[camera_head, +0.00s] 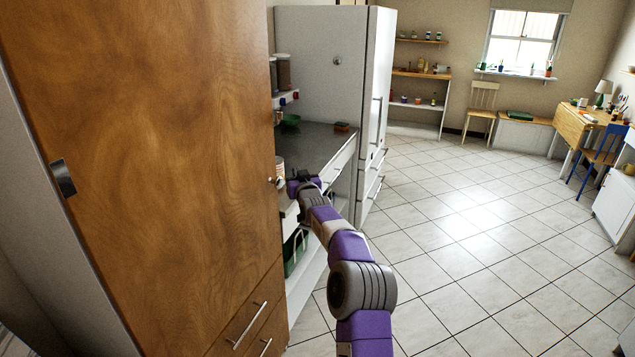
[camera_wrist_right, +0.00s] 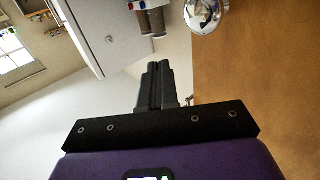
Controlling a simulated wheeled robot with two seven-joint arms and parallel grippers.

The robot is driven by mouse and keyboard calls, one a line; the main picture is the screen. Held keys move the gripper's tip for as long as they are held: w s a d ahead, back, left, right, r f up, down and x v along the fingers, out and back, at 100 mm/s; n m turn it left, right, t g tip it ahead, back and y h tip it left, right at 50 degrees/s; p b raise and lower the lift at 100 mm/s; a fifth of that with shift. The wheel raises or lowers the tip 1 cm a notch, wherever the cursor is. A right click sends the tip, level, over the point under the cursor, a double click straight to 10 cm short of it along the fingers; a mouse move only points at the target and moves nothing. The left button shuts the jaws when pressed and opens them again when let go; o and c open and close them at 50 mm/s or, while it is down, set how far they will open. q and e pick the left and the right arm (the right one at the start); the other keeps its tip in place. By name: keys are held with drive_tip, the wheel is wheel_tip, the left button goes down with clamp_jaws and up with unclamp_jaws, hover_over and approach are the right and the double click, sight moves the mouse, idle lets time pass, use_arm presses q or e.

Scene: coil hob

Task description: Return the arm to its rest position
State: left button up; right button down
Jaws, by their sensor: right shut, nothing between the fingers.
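My right arm, purple and grey, reaches forward from the bottom of the head view. Its gripper (camera_head: 296,186) is beside the right edge of a tall wooden cabinet (camera_head: 150,160), in front of the counter. In the right wrist view the two dark fingers of the gripper (camera_wrist_right: 157,82) are together, with nothing between them. The wooden cabinet front also fills the right of that view (camera_wrist_right: 265,70). I cannot tell whether the gripper touches the cabinet. My left gripper is in neither view.
A grey counter (camera_head: 318,142) with a green bowl (camera_head: 291,121) lies past the cabinet, then a white fridge (camera_head: 325,60). Open shelves below the counter hold a dark green container (camera_head: 295,250). The tiled floor (camera_head: 460,220) on the right is clear. Chairs and a table stand far back.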

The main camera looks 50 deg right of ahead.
drive_tip(key=s+d, duration=0.1)
drive_tip(key=s, duration=0.4)
drive_tip(key=shift+s+d, duration=0.4)
